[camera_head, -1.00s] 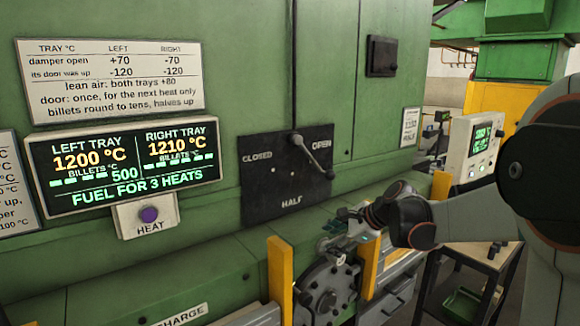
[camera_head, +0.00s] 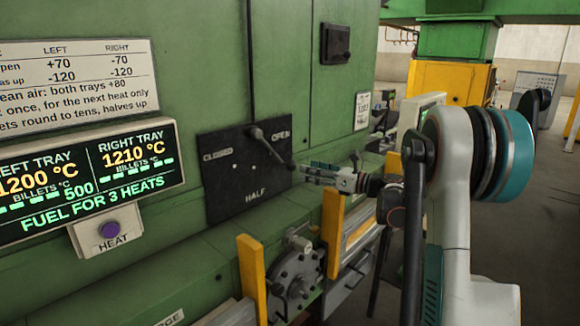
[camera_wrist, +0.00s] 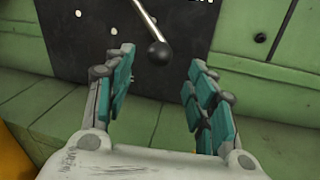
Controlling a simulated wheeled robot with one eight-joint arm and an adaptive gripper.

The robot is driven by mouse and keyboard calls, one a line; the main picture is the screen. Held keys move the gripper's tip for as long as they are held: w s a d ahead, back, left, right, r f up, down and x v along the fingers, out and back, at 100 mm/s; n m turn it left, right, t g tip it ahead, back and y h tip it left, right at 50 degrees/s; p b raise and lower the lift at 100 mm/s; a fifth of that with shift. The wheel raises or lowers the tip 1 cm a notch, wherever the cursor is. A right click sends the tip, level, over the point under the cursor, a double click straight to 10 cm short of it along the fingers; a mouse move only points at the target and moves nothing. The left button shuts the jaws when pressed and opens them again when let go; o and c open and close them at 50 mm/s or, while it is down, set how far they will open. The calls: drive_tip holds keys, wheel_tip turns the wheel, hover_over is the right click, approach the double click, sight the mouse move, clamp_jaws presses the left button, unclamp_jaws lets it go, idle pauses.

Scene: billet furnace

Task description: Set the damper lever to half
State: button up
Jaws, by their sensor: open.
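The damper lever (camera_head: 271,148) is a metal rod with a dark ball knob, on a black plate (camera_head: 225,180) marked CLOSED, HALF and OPEN. The rod slants down and right from its pivot, below the word OPEN. My gripper (camera_head: 306,171) is just right of the knob in the head view, its fingers pointing left toward the plate. In the wrist view the ball knob (camera_wrist: 159,53) lies ahead of my open gripper (camera_wrist: 158,72), between the lines of the two teal-padded fingers. No finger visibly touches the knob.
A display (camera_head: 95,175) with a purple HEAT button (camera_head: 111,230) is on the green wall at left. Below the lever are a green ledge, yellow posts (camera_head: 252,280) and a dark round mechanism (camera_head: 297,280). Open floor lies at right.

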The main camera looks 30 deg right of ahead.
sight(296, 167)
drive_tip(key=x, duration=0.8)
drive_tip(key=shift+w+a, duration=0.2)
clamp_jaws()
